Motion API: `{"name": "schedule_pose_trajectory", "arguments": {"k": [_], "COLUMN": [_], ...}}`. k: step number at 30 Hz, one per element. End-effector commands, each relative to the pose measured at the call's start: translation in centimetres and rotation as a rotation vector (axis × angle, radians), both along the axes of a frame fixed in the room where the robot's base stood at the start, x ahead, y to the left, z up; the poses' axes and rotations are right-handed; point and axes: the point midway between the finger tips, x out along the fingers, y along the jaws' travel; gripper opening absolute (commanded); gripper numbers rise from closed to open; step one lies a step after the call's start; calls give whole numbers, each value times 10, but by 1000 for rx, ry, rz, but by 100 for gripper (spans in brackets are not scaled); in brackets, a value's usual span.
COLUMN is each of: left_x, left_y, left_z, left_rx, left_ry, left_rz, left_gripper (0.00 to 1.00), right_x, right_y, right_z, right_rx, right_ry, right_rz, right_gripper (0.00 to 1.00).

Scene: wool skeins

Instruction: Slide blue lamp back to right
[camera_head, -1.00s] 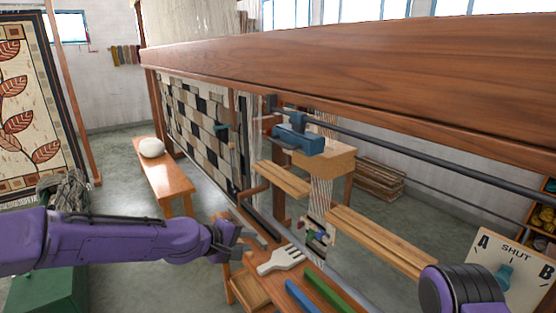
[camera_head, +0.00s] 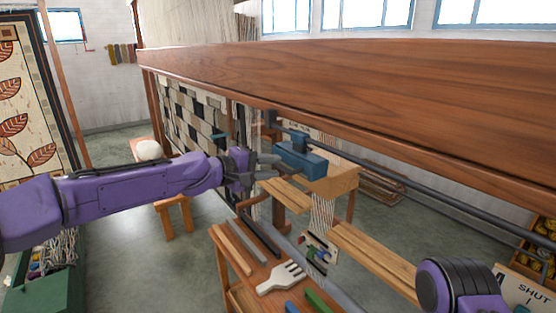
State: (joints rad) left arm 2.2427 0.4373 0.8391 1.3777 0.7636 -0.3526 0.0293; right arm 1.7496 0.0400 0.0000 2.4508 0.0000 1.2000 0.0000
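The blue lamp (camera_head: 303,160) is a box-shaped blue body hanging at the dark rail under the big wooden beam, near the middle of the view. My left gripper (camera_head: 272,168) is just left of the lamp, at about its height in the picture. Its two grey fingers appear spread apart with nothing between them, and point right toward the lamp. I cannot tell whether a fingertip touches it. My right gripper is out of view; only a purple part of my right arm shows at the bottom right.
The wooden beam (camera_head: 350,85) crosses above the lamp, and the dark rail (camera_head: 420,192) runs off to the right. Wooden slats (camera_head: 375,255) lie below. A bench (camera_head: 238,262) holds a white comb (camera_head: 281,279) and coloured bars. A checkered weaving (camera_head: 190,115) hangs behind my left arm.

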Motion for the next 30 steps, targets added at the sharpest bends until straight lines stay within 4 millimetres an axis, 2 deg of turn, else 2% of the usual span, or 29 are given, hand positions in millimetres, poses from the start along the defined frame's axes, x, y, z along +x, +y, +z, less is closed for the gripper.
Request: {"name": "schedule_pose_trajectory", "arguments": {"k": [1,5,14,15,18,26,30], "left_x": [7,20,24,24,24,22,12], "left_y": [-9,-21,-23,-23,-22,-27,-47], "left_z": [-1,-8,-12,-11,-11,-11,-13], "left_rx": [0,1,1,1,0,0,0], "left_ry": [5,7,6,6,5,5,5], "left_rz": [-1,2,5,5,6,1,-16], "left_gripper": [31,31,31,28,0,0,0], "right_x": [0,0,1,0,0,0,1], "right_y": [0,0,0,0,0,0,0], "right_z": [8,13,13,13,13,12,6], "right_rx": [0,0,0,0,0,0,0], "right_ry": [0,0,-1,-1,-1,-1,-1], "right_rz": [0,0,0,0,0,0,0], "right_gripper": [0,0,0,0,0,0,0]}}
